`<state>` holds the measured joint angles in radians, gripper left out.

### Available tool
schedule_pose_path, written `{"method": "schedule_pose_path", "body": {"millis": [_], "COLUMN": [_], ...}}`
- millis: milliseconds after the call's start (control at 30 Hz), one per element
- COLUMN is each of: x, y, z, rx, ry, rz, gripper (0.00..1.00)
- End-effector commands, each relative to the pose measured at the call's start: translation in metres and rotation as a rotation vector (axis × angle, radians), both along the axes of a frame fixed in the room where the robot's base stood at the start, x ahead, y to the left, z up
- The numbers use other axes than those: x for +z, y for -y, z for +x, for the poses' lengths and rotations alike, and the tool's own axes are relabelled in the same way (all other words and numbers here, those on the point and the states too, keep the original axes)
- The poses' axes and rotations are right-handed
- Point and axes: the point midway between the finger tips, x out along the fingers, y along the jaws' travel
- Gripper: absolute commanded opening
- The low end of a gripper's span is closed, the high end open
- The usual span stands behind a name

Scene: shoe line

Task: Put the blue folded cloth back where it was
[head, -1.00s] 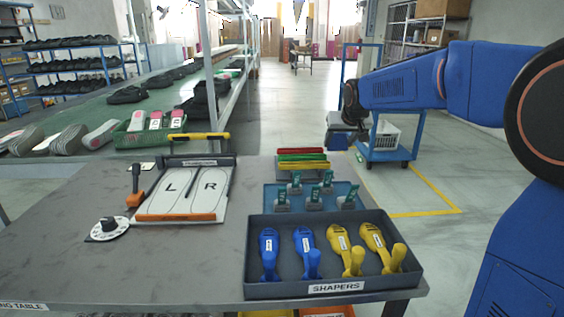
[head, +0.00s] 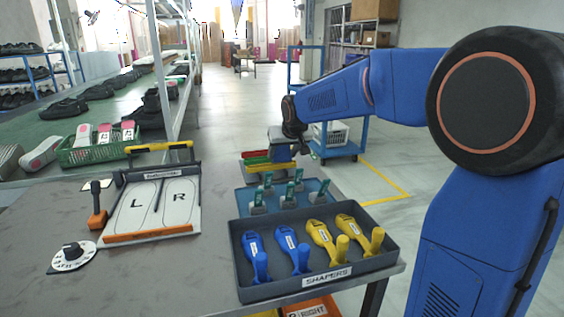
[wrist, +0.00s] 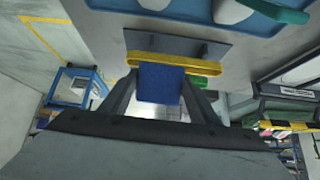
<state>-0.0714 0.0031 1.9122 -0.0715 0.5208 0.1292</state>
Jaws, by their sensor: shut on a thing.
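My gripper (head: 283,146) hangs at the back right of the table, at the right end of a grey rack (wrist: 178,43) with red (head: 257,155), green (head: 258,161) and yellow (head: 262,168) strips of folded cloth. In the wrist view my gripper (wrist: 160,92) is shut on the blue folded cloth (wrist: 160,83). The blue cloth is just in front of the yellow cloth there and overlaps it in the picture. I cannot tell whether they touch. In the head view the blue cloth is mostly hidden under my gripper.
A blue tray (head: 239,202) with several grey-green pieces lies in front of the rack. A dark shapers tray (head: 300,286) with blue and yellow shapers is nearer. The L/R board (head: 150,215) stands left. A blue cart (head: 345,148) stands beyond the table.

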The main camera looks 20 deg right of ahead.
Motion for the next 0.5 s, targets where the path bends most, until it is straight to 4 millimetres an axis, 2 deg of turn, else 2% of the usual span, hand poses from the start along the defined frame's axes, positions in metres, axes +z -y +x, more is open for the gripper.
{"method": "schedule_pose_path", "body": {"millis": [233, 500], "x": [-0.029, -0.032], "y": [0.0, 0.0], "z": [0.0, 0.0], "rx": [0.0, 0.001], "ry": [-0.001, 0.0], "rz": [0.0, -0.001], "gripper": [0.2, 0.2]}}
